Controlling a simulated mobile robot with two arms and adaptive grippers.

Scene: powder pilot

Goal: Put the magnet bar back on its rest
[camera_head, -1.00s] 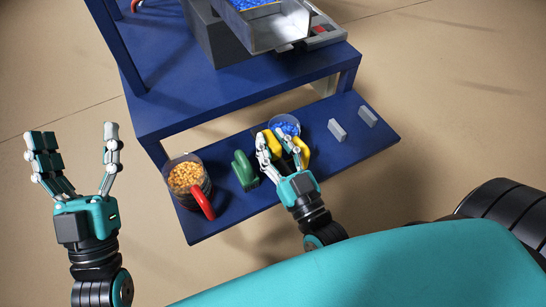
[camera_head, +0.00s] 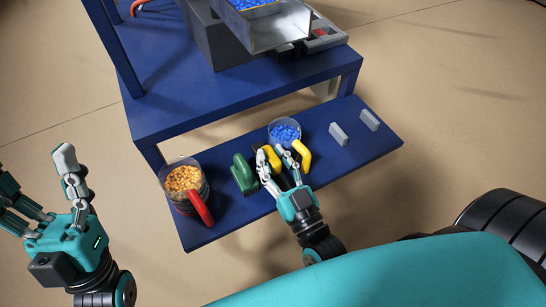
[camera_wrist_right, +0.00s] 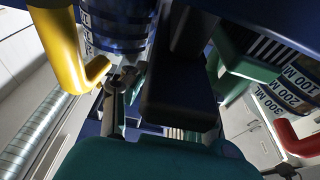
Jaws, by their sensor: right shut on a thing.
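My right gripper (camera_head: 275,158) is shut on the magnet bar (camera_head: 273,155), low over the blue lower shelf between the green brush and the yellow-handled jug. A yellow part of the bar shows between the fingers; the fingers hide most of it. In the right wrist view a dark block (camera_wrist_right: 180,85), likely the bar's body, sits by the fingers. I cannot tell whether it touches the shelf. Two small grey blocks (camera_head: 338,134) (camera_head: 370,120), apparently the rest, stand apart and empty at the shelf's right end. My left gripper (camera_head: 38,172) is open and empty, left of the shelf.
A jug with blue pellets (camera_head: 285,132) and a yellow handle stands just behind my right gripper. The green brush (camera_head: 243,175) and a red-handled jug of orange pellets (camera_head: 184,179) stand to the left. The higher blue table (camera_head: 230,90) with a grey machine rises behind the shelf.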

